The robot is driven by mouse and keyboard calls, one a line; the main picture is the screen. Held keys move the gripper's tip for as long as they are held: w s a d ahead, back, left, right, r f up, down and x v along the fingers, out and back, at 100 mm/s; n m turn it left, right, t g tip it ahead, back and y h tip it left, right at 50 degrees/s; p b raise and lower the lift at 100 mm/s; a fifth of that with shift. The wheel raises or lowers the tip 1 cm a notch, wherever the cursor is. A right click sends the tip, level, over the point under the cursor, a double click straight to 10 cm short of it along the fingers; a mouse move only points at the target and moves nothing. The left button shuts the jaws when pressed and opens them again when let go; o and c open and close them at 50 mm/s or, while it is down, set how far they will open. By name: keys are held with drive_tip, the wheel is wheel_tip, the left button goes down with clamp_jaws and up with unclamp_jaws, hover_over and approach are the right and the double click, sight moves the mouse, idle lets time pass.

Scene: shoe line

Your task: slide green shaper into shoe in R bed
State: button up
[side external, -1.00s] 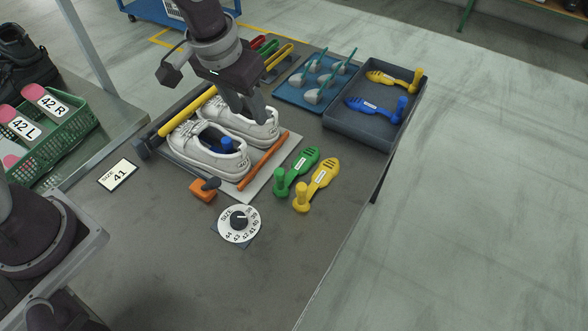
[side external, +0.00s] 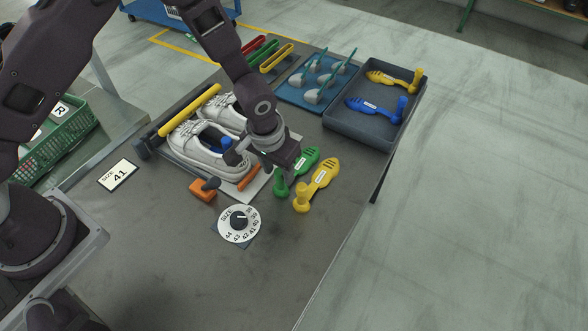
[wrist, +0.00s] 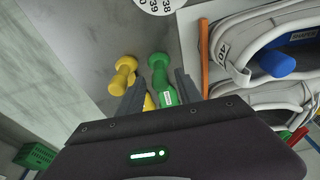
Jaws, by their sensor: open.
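The green shaper (side external: 300,171) lies on the table right of the shoe board, and it also shows in the wrist view (wrist: 160,70). My gripper (side external: 287,178) is open and low over it; in the wrist view my two fingers (wrist: 160,88) stand on either side of it, apart from it as far as I can tell. Two white shoes lie side by side on the board. The near shoe (side external: 200,160) has a blue shaper (side external: 226,144) in its opening. The far shoe (side external: 224,108) is partly hidden by my arm. I cannot read which bed is R.
A yellow shaper (side external: 318,184) lies close beside the green one. An orange bar (side external: 249,178) edges the board. A grey tray (side external: 360,135) holds yellow and blue shapers. A size dial (side external: 239,223), an orange clamp (side external: 203,191) and a size 41 card (side external: 118,174) lie nearer the front.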

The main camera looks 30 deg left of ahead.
clamp_jaws()
drive_tip(key=shift+r, duration=3.05)
